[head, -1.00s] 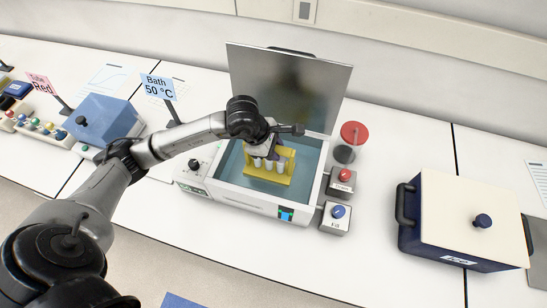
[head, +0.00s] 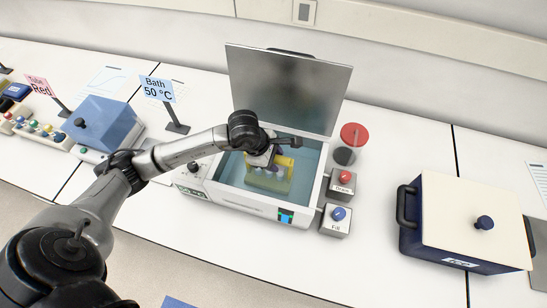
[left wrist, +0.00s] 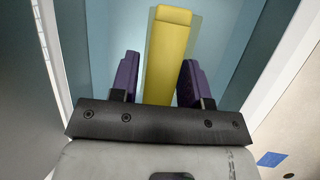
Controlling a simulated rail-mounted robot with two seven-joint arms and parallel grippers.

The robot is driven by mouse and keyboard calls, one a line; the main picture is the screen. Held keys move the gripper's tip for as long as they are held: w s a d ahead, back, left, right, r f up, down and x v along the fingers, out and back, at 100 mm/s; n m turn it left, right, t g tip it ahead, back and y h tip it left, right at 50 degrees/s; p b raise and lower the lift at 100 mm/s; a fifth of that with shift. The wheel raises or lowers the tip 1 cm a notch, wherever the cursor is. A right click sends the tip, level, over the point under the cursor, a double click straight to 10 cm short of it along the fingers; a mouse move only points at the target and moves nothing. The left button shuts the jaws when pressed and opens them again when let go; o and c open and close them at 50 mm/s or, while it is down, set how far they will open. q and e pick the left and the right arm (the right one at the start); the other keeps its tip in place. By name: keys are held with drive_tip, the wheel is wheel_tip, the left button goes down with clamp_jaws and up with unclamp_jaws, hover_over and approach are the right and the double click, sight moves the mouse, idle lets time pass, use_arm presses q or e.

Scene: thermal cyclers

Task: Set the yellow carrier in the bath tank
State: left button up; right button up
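The yellow carrier (head: 284,161) is inside the open bath tank (head: 231,201) in the head view. Its lower part and its tubes look dim and bluish, under the water; its yellow top stays bright. My left gripper (head: 265,160) is over the carrier, reaching down into the tank. Whether the carrier touches the tank floor cannot be told. My right gripper is not in view.
The raised lid (head: 290,85) stands behind the tank. The Drain box (head: 342,181) and Fill box (head: 336,220) are at its right. A red-topped container (head: 353,135) stands behind them. A dark blue box with a pale lid (head: 465,220) is farther right. A Bath 50 °C sign (head: 158,88) stands left.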

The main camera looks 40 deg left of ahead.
use_arm(q)
drive_tip(key=shift+o, duration=1)
drive_tip(key=shift+r, duration=0.2)
drive_tip(key=p+v, duration=0.1)
drive_tip(key=v, duration=1)
drive_tip(key=shift+a+r, duration=0.15)
drive_tip(key=shift+r, duration=0.2)
drive_tip(key=shift+s, duration=0.15)
